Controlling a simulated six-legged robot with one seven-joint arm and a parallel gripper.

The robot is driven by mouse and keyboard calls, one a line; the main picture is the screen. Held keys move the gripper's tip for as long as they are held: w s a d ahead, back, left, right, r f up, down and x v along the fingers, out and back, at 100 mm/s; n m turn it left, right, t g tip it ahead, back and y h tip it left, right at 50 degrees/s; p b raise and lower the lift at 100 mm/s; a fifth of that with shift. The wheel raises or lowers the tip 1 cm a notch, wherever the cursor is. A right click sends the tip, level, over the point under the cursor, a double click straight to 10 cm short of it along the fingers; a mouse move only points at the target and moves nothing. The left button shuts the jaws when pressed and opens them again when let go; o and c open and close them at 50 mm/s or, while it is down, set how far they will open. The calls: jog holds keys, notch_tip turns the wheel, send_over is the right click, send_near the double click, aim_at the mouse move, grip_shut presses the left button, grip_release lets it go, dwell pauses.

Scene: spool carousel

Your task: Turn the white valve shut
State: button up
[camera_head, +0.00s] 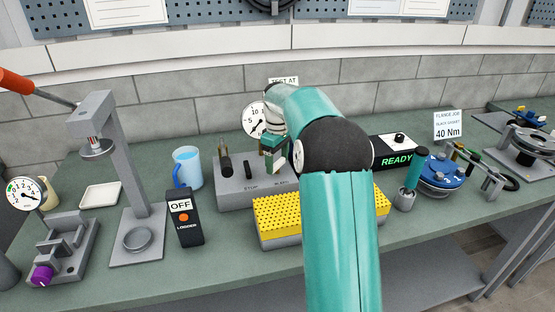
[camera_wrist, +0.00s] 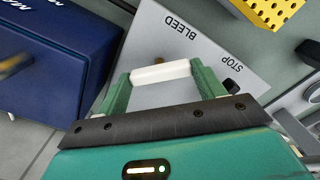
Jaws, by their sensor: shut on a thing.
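The white valve handle (camera_wrist: 160,73) shows in the wrist view as a short white bar across my gripper (camera_wrist: 158,77). Its green fingers are shut on the bar's two ends. Below it is the grey block, labelled BLEED beside the white handle and STOP beside a black knob (camera_wrist: 231,86). In the head view, my gripper (camera_head: 273,148) is over the right part of the grey block (camera_head: 234,192), in front of the dial gauge (camera_head: 253,118). My arm covers much of this area there, and the exact angle of the white handle is hard to tell.
A yellow perforated block (camera_head: 285,222) stands in front of the grey block. A blue mug (camera_head: 187,167) and a black logger reading OFF (camera_head: 185,219) stand to the left. A dark blue box (camera_wrist: 60,50) is close by in the wrist view. A READY display (camera_head: 396,160) is at right.

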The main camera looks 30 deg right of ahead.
aim_at(277, 162)
jog(key=m, duration=0.4)
jog(key=shift+m, duration=2.2)
jog(key=o, duration=1)
notch_tip(277, 162, up, 14)
jog(key=shift+f, duration=0.1)
